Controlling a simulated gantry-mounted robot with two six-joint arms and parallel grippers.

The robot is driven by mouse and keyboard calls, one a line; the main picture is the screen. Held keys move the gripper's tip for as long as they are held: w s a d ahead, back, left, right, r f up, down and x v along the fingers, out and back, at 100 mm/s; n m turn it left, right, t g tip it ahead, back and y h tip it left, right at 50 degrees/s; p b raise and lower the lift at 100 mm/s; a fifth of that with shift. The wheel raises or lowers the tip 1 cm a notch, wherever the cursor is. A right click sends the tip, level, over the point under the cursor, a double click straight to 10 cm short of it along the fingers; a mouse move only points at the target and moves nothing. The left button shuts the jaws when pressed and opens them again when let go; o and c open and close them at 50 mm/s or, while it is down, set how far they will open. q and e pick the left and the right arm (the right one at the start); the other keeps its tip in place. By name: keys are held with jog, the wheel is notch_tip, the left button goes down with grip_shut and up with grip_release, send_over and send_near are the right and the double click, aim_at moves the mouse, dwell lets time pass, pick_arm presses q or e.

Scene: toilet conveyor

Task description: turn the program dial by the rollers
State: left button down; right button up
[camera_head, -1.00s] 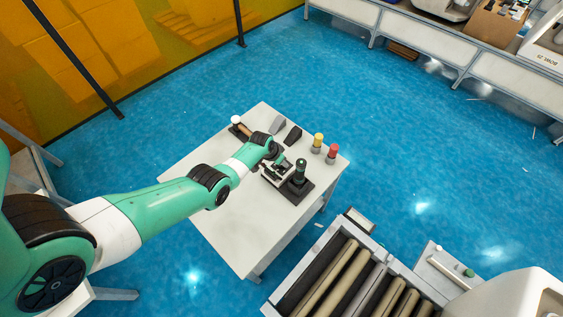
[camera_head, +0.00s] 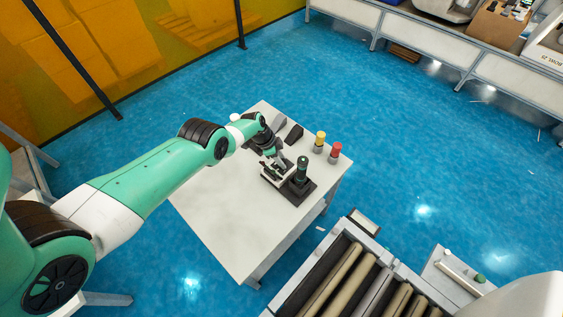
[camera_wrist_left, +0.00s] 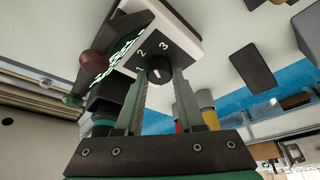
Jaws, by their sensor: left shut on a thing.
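The program dial (camera_wrist_left: 158,72) is a round black knob on a white plate (camera_wrist_left: 180,45) marked 1, 2 and 3. A pale mark shows on its face; I cannot tell for sure which number it points at. My left gripper (camera_wrist_left: 159,80) has its two fingers on either side of the knob and is shut on it. In the head view my left gripper (camera_head: 279,161) reaches down to the white dial box (camera_head: 274,177) on the table, and the knob itself is mostly hidden there. My right gripper is not in view.
A black joystick (camera_head: 301,172) stands right beside the dial box. Yellow (camera_head: 320,140) and red (camera_head: 335,152) buttons stand further right on the white table (camera_head: 235,225). The roller conveyor (camera_head: 345,275) is at lower right. The table's near part is clear.

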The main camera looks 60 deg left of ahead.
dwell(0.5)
pick_arm(q)
jog(key=c, duration=0.5)
grip_release()
jog(key=shift+s, duration=0.1)
jog(key=p+v, duration=1.1)
jog(key=p, duration=0.2)
jog(key=shift+a+r, duration=0.1)
jog(key=shift+r, duration=0.15)
